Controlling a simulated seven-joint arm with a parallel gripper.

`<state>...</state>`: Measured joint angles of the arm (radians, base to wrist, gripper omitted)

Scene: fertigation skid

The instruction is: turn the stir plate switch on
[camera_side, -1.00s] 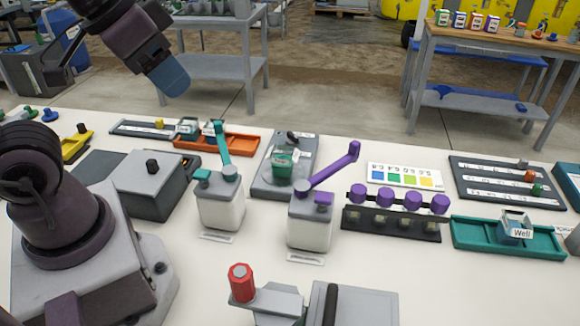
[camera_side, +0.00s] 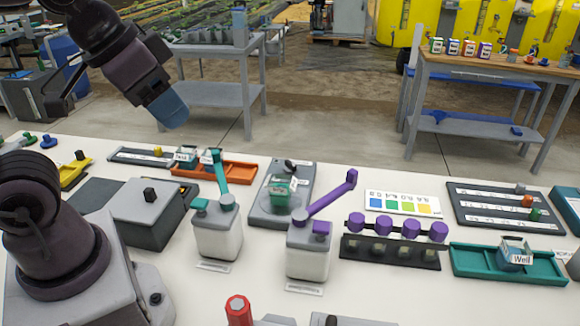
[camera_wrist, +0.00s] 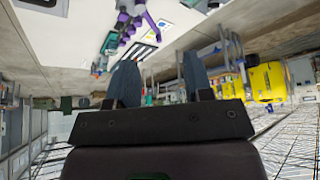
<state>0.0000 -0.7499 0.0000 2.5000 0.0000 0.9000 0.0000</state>
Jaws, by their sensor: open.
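The stir plate (camera_side: 268,212) is the flat grey unit near the middle of the bench in the side view. A small container with a green label (camera_side: 281,188) stands on it. A small dark part (camera_side: 290,166) shows at the plate's far end; it may be the switch, but its position is too small to tell. My gripper (camera_side: 170,108) hangs high at the upper left in the side view, well apart from the stir plate. In the wrist view, the two fingers of my gripper (camera_wrist: 160,82) are spread, with nothing between them.
A grey box with a black knob (camera_side: 149,195) is to the left. An orange tray (camera_side: 240,172) lies behind left; a purple-capped rack (camera_side: 392,250) is right.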

